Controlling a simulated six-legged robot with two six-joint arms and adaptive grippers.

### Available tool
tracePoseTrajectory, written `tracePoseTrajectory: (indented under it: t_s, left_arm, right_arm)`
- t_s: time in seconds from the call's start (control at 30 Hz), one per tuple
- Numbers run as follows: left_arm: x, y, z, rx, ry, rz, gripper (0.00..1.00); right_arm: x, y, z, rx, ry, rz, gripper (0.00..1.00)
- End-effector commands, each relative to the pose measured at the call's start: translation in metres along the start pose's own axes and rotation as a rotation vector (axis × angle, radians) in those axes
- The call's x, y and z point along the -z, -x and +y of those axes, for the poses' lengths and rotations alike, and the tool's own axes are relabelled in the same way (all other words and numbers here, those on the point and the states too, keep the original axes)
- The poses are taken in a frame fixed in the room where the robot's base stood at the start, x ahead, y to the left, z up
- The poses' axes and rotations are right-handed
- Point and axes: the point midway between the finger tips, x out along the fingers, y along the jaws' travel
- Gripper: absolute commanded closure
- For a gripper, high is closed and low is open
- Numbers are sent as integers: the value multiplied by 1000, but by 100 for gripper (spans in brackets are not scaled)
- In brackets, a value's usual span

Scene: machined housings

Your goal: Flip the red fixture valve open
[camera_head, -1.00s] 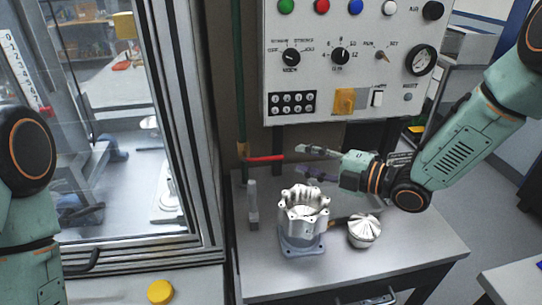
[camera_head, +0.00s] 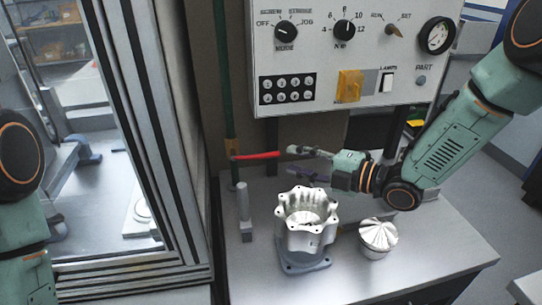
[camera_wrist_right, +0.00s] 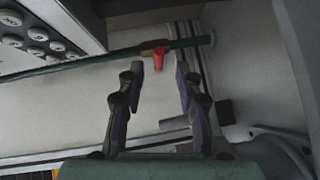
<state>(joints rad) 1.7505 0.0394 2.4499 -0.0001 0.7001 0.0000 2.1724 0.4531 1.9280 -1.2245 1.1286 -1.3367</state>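The red valve lever (camera_head: 257,155) sticks out sideways to the right from a green vertical pipe (camera_head: 229,110) left of the control panel. In the right wrist view the red lever (camera_wrist_right: 160,56) points toward the camera, between and just beyond my fingertips. My right gripper (camera_head: 291,160) is open and empty, its fingers pointing left at the lever's free end. It also shows in the right wrist view (camera_wrist_right: 159,68), with a clear gap between the fingers. I see no contact with the lever. My left arm is at the left edge; its gripper is outside the view.
The control panel (camera_head: 350,60) hangs above my right gripper. On the bench (camera_head: 430,245) below stand a silver housing (camera_head: 306,225), a finned round part (camera_head: 378,237) and a grey upright piece (camera_head: 244,210). A glass-doored enclosure (camera_head: 100,150) fills the left.

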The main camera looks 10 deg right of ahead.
Motion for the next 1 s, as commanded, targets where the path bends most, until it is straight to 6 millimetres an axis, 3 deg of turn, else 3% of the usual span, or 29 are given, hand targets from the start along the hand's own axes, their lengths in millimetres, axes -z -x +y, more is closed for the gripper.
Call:
tracePoseTrajectory:
  t_s: [0.6, 1.0]
  left_arm:
    - [0, -2, 0, 0, 0, -1, 100]
    - [0, -2, 0, 0, 1, -1, 100]
  right_arm:
    - [2, -70, 0, 2, 2, 3, 65]
    - [0, -75, 1, 0, 0, 0, 68]
